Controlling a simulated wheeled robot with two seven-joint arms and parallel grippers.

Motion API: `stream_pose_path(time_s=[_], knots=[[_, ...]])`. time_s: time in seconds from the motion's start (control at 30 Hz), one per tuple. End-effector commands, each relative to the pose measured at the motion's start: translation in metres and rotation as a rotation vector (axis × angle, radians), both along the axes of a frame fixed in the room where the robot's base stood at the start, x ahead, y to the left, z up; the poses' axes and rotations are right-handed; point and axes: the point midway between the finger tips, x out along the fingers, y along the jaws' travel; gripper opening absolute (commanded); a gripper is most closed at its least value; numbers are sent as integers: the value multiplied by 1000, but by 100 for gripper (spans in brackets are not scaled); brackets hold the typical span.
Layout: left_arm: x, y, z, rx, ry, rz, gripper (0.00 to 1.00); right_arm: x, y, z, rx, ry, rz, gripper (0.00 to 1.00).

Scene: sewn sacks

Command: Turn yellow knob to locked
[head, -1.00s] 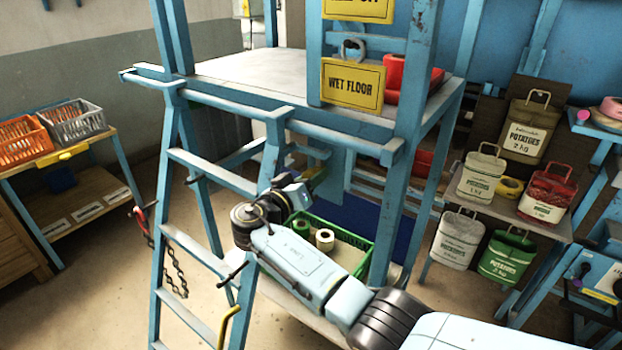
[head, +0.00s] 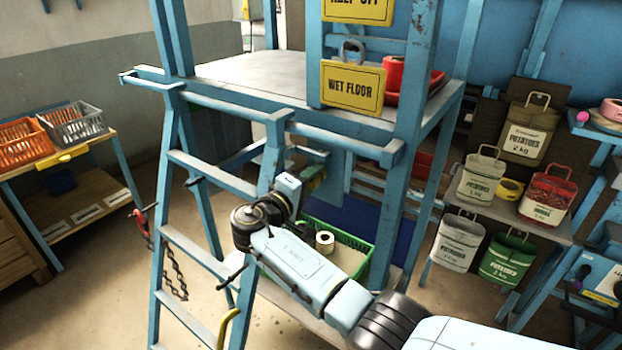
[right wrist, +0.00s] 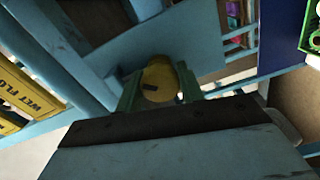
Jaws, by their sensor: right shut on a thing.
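The yellow knob (right wrist: 160,78) shows in the right wrist view as a round yellow piece with a small dark mark on its face. It sits against a blue panel under the platform. My right gripper (right wrist: 158,84) has its two green fingers on either side of the knob and is shut on it. In the head view my right gripper (head: 315,178) reaches in beneath the platform, behind the ladder's top, partly hidden by my own wrist. The knob cannot be made out clearly there. My left gripper is in neither view.
A blue ladder (head: 205,257) and platform (head: 250,72) frame stand close around my right arm. A yellow wet floor sign (head: 352,85) hangs at the platform edge. A green crate (head: 345,240) sits below. Sacks stand on a rack at the right.

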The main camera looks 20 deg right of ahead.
Motion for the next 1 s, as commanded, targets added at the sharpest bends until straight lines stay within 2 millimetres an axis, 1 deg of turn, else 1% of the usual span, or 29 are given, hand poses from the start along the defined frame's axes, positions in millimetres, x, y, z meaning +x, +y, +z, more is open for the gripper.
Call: stream_pose_path(time_s=[0.5, 0.7, 1.0], knots=[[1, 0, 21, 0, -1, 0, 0, 0, 1, 3, -286, 364, 2, 15], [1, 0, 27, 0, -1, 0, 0, 0, 1, 2, -361, 461, 2, 15], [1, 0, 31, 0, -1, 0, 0, 1, 1, 1, -419, 535, 3, 15]])
